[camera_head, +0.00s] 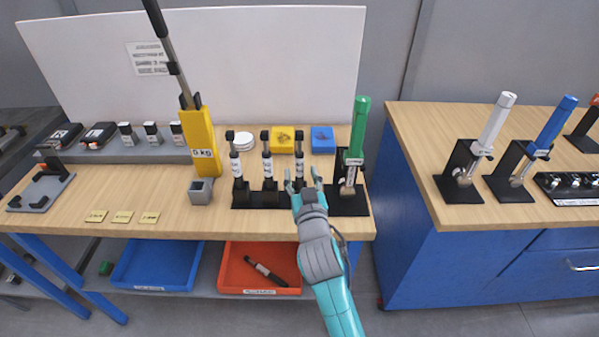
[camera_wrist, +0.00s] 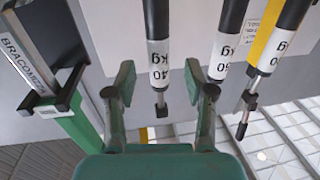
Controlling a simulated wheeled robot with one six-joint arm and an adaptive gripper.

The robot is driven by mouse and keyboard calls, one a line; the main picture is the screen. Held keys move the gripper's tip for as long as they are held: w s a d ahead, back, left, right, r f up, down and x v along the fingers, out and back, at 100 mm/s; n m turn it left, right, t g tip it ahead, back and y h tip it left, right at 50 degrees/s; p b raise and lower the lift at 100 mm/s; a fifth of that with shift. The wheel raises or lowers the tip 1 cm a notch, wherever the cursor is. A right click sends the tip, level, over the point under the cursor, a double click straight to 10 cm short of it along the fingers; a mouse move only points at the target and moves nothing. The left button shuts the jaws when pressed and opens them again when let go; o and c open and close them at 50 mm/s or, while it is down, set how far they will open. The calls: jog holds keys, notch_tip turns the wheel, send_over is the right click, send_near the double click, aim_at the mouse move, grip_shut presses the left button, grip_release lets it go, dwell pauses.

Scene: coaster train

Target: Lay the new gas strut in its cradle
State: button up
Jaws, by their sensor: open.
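Three dark gas struts stand upright in a black rack (camera_head: 262,200) on the bench. The right-hand strut (camera_head: 298,167) is the one nearest my gripper (camera_head: 304,181). In the wrist view, which appears upside down, this strut (camera_wrist: 159,53) has a white label that seems to read 40 kg. It lies beyond and between my open fingers (camera_wrist: 160,85), which appear not to touch it. The middle strut (camera_head: 267,166) and left strut (camera_head: 235,166) carry white labels too. A grey plate with black brackets (camera_head: 42,190), which looks like the cradle, is at the bench's left end and appears empty.
A green lever on a black stand (camera_head: 357,140) is close right of my gripper. A tall yellow lever (camera_head: 201,150) and grey block (camera_head: 200,191) stand between rack and plate. A red bin (camera_head: 235,283) holding a dark strut and a blue bin (camera_head: 155,265) sit below.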

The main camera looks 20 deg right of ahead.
aim_at(300, 168)
jog(key=w, duration=0.4)
jog(key=shift+d+f, duration=0.1)
jog(key=shift+d, duration=0.3)
grip_shut()
jog(key=shift+r, duration=0.2)
